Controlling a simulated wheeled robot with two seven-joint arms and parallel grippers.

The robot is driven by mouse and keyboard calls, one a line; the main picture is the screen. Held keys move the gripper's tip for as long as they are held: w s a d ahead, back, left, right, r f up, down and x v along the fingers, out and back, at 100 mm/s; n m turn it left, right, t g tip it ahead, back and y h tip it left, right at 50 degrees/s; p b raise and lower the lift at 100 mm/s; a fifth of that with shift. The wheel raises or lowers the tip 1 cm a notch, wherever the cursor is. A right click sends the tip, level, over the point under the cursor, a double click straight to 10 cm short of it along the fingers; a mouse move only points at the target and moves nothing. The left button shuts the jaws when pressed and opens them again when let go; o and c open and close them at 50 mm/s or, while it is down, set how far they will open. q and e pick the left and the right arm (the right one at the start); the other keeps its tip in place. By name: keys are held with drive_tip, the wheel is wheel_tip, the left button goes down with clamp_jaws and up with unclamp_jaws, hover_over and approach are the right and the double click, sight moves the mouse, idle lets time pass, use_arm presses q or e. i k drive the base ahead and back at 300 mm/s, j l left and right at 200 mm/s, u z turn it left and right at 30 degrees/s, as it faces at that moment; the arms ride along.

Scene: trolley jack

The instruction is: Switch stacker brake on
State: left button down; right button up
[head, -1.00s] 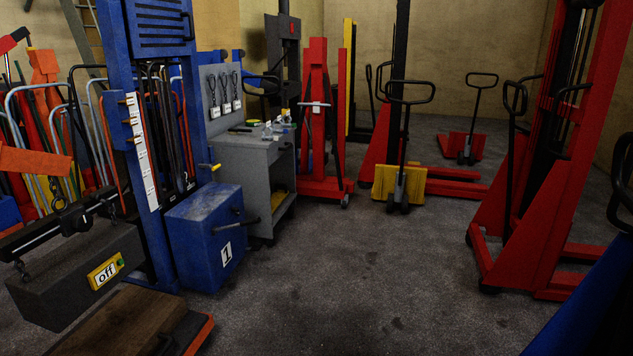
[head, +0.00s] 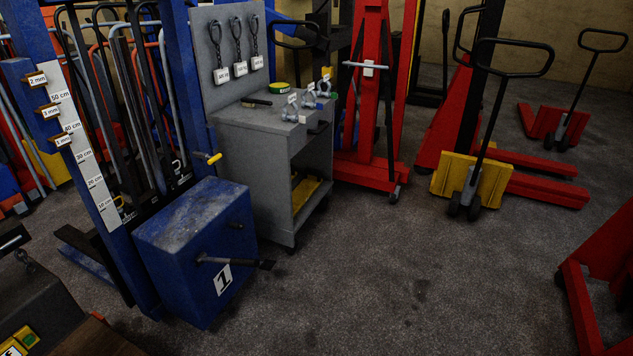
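A dark lever (head: 235,262) sticks out to the right from the front of the housing, roughly level. A small lever with a yellow grip (head: 208,157) sits on the mast just above the housing. A height scale (head: 83,148) with cm labels runs down the mast. I cannot tell which part is the brake or how it is set. Neither of my grippers is in view.
A grey workbench (head: 262,135) with shackles and a tape stands right behind the stacker. Red lifting gear (head: 370,120) and a yellow-fronted pallet truck (head: 468,180) stand further right. The floor in front (head: 380,290) is clear. A dark block (head: 35,305) is at lower left.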

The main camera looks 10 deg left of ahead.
sight(267, 264)
drive_tip(key=i+u, duration=0.1)
drive_tip(key=i, duration=0.9)
drive_tip(key=i+l, duration=0.2)
drive_tip(key=i, duration=0.75)
drive_tip(key=i+l+u, duration=0.15)
drive_tip(key=i+u, duration=0.35)
drive_tip(key=i+l+u, duration=0.3)
drive_tip(key=i+u, duration=0.2)
drive_tip(key=i+l+u, duration=0.5)
drive_tip(key=k, duration=0.1)
